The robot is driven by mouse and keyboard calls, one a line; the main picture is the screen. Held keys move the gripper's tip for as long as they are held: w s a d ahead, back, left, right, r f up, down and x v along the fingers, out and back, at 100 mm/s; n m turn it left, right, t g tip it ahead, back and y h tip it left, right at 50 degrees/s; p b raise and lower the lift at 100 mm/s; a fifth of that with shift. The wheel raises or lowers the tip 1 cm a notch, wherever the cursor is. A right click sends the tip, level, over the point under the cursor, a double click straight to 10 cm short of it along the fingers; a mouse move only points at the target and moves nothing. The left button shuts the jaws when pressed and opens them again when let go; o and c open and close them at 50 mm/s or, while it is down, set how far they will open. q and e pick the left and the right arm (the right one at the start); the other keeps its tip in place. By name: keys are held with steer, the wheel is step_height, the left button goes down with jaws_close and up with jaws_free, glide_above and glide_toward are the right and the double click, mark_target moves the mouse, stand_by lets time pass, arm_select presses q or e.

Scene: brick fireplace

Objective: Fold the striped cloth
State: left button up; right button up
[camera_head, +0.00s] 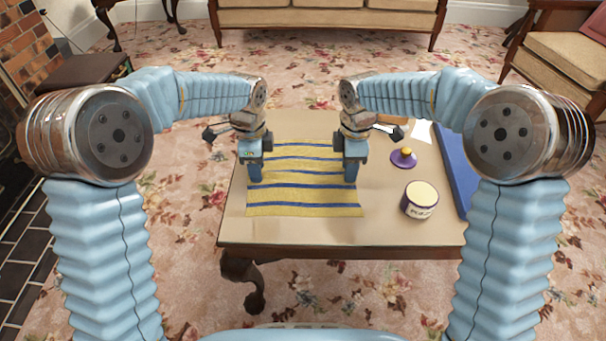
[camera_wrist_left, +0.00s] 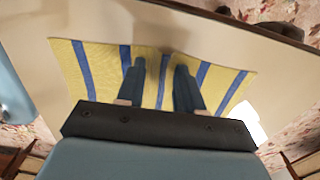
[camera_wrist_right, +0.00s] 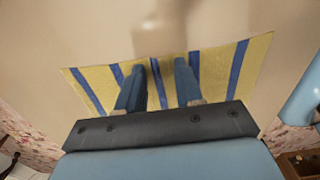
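The yellow cloth with blue stripes (camera_head: 305,195) lies spread out on the table, and looks flat where it shows. My left gripper (camera_head: 254,178) is over the cloth's left edge, and my right gripper (camera_head: 350,178) is over its right edge, both pointing down. In the left wrist view the cloth (camera_wrist_left: 106,68) lies beneath two fingers that stand apart with nothing seen between them but cloth. The right wrist view shows the cloth (camera_wrist_right: 215,72) under two parted fingers as well. Whether the fingertips touch the cloth is unclear. The grippers hide parts of both side edges.
The wooden table (camera_head: 400,237) has bare room in front of the cloth. A white sheet (camera_head: 421,131) lies behind the lid.

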arm_select(q)
jaws_close()
arm_select(e)
jaws_close()
arm_select(q)
steer(key=shift+f, duration=0.1)
